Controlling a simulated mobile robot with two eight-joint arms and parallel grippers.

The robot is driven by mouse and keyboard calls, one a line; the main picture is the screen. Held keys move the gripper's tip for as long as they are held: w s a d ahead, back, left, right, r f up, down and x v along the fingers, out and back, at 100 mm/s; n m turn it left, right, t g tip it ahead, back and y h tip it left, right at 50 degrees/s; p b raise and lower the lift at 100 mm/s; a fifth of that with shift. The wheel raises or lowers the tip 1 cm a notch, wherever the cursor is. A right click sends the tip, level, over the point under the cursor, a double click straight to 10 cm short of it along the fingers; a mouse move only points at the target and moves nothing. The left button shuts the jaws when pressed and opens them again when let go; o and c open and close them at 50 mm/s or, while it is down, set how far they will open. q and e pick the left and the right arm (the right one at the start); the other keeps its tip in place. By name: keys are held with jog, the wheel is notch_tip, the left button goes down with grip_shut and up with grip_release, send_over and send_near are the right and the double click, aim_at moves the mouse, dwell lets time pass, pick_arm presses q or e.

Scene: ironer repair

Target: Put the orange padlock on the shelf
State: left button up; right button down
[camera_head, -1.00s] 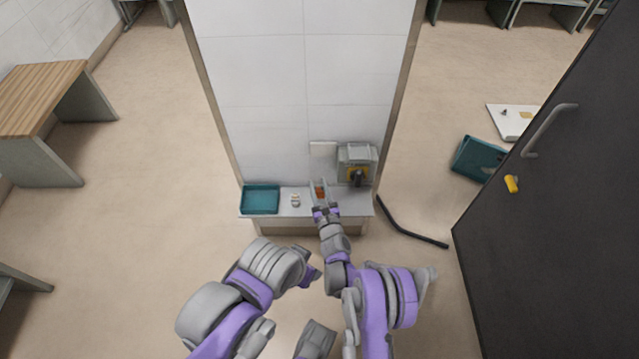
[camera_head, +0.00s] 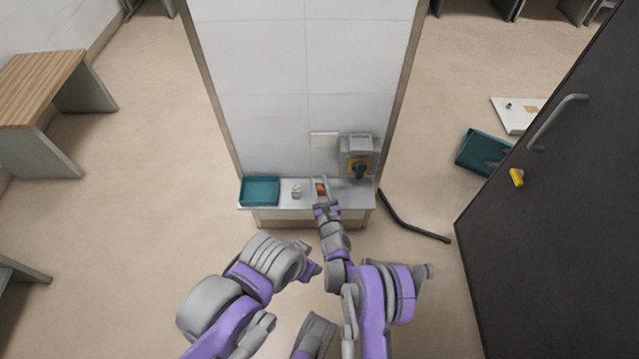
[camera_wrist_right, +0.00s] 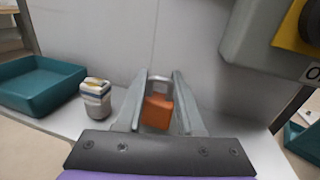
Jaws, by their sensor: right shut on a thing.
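The orange padlock (camera_head: 321,189) sits between the fingers of my right gripper (camera_head: 320,184), over the white shelf (camera_head: 283,203) at the foot of the tiled wall. In the right wrist view the padlock (camera_wrist_right: 157,112) is upright with its silver shackle up. The right fingers (camera_wrist_right: 160,85) are shut on it from both sides. The wrist view does not clearly show whether the padlock's underside touches the shelf. My left gripper (camera_head: 311,270) is low in front of the shelf, partly hidden by its arm, and its fingers cannot be made out.
A grey box with a yellow-and-dark switch (camera_head: 358,165) is on the wall at right. A dark door (camera_head: 560,240) stands further right.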

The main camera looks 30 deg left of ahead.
jog(key=shift+f, duration=0.35)
jog(key=shift+c, duration=2.2)
grip_release()
jog(key=v, duration=1.1)
jog(key=shift+p, duration=0.45)
jog(key=shift+r, duration=0.1)
